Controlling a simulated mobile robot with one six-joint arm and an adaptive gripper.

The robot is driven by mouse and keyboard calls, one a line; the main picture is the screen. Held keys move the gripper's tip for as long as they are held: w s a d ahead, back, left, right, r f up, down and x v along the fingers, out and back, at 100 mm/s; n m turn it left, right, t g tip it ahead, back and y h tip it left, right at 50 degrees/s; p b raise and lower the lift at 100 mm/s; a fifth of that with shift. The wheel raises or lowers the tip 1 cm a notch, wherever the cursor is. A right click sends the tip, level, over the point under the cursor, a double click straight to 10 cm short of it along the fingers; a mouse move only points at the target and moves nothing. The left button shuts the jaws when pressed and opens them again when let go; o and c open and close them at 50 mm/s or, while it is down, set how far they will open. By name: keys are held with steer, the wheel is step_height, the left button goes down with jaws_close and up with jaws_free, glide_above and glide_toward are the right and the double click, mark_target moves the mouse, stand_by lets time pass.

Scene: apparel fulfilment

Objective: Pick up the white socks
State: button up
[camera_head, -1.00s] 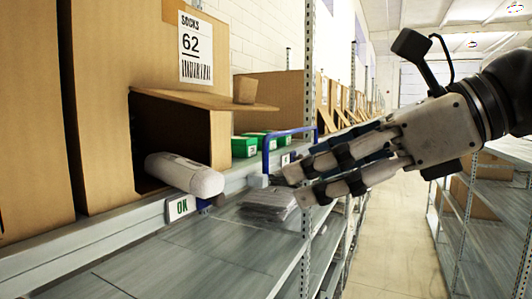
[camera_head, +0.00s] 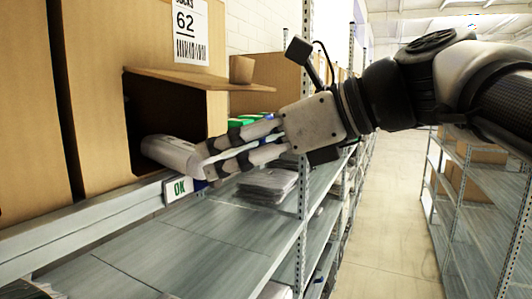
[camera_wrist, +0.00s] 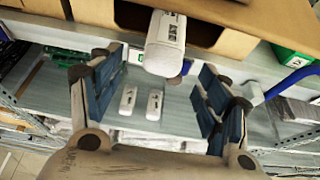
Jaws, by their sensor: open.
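The white socks (camera_head: 172,153) are a white roll-shaped bundle sticking out of the dark opening of the cardboard box marked SOCKS 62 (camera_head: 160,105). Their rear part is hidden inside the box. In the wrist view the socks (camera_wrist: 165,45) show at top centre with a printed label. My gripper (camera_head: 212,170) is at the near end of the socks, with its fingertips overlapping that end in the head view. In the wrist view my gripper (camera_wrist: 160,70) is open, its blue-padded fingers apart on either side of the socks' end. I cannot tell whether they touch.
A small OK sign (camera_head: 180,188) is on the shelf edge below the socks. A stack of flat grey packs (camera_head: 266,184) lies on the lower shelf. Green boxes (camera_head: 240,122) stand behind the gripper. The box flap (camera_head: 200,80) juts out above the socks. The aisle (camera_head: 390,215) is clear.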

mark_target(211, 158)
steer(key=x, duration=0.5)
steer(key=shift+w+a, duration=0.15)
steer(key=shift+w, duration=0.2)
steer(key=shift+s+r, duration=0.1)
steer(key=shift+s, duration=0.05)
steer(key=shift+c, duration=0.6)
steer(key=c, duration=1)
steer(key=shift+c, duration=0.2)
